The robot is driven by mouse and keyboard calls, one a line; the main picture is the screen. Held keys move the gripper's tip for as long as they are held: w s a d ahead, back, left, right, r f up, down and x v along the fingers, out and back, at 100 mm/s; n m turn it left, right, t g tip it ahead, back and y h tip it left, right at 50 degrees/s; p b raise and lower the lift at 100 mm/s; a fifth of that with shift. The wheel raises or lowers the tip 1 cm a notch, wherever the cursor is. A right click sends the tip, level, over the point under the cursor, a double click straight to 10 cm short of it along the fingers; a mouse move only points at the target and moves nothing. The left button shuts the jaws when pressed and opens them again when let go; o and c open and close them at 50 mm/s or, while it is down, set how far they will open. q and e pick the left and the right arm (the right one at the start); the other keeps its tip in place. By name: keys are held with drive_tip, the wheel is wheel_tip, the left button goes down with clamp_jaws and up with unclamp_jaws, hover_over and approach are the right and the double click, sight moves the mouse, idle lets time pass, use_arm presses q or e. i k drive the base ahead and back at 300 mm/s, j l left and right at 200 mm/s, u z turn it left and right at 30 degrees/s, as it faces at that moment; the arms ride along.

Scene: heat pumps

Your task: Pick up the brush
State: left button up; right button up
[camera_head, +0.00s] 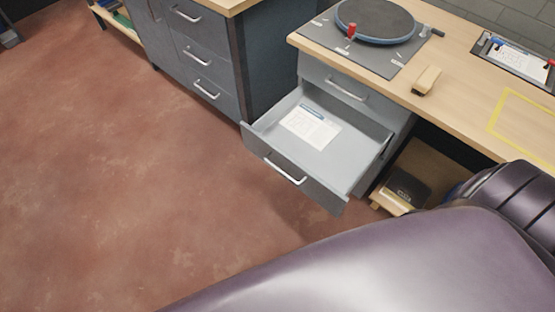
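A small brush (427,80) with a pale wooden block and a dark underside lies on the wooden worktop (460,88), near its front edge. It sits to the right of the dark plate with the round turntable. Neither of my grippers shows in the head view, so I cannot see where they are relative to the brush. Nothing is touching the brush.
A grey drawer (345,150) below the worktop stands open with a paper sheet (310,127) inside. A round turntable (375,20), a red-handled lever (351,31) and a clipboard tray (515,58) are on the worktop. The red floor (130,170) at left is clear.

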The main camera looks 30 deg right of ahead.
sight(424, 83)
drive_tip(key=z, duration=1.9)
drive_tip(key=j, duration=0.1)
drive_tip(key=i, duration=0.05)
